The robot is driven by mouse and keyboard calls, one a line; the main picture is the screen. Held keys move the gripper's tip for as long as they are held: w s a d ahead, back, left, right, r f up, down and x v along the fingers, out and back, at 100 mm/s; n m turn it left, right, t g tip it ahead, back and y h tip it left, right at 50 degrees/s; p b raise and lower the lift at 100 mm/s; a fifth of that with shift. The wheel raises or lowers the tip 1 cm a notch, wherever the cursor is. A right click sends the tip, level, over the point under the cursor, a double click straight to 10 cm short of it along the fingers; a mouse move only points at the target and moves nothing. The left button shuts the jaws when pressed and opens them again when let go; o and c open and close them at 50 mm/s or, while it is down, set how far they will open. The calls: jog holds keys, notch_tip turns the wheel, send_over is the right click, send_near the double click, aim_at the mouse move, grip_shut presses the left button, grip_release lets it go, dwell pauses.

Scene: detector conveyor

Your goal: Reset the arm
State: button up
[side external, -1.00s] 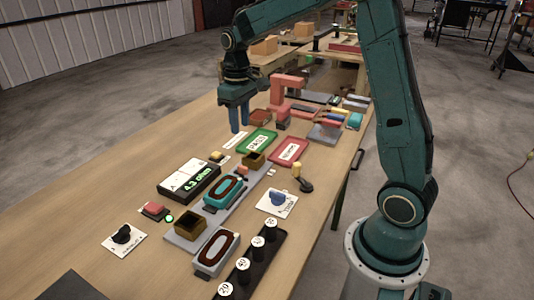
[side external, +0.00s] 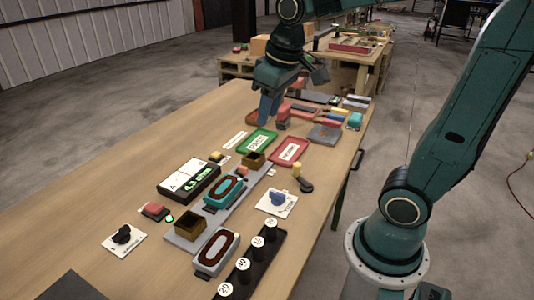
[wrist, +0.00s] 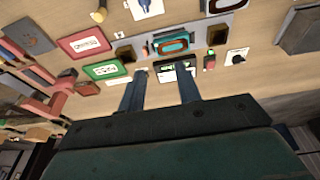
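My teal gripper (side external: 268,112) hangs in the air above the far part of the wooden table, in front of the coral-red clamp-like object and near the green tray. In the wrist view its two blue fingers (wrist: 161,76) stand apart with nothing between them, so it is open and empty. Parts of the clamp-like object are hidden behind the gripper in the side view.
A green tray (side external: 257,142) and a red tray (side external: 289,151) lie on the table. Nearer are a display box (side external: 188,180), a grey conveyor strip with teal-and-grey detectors (side external: 223,190), a blue knob (side external: 278,198) and a black rack of weights (side external: 251,259).

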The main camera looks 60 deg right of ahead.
jog(key=s+a+t, duration=0.2)
jog(key=s+a, duration=0.1)
jog(key=s, duration=0.8)
jog(key=shift+s+a+f+t, duration=0.25)
jog(key=shift+s+f+t, duration=0.05)
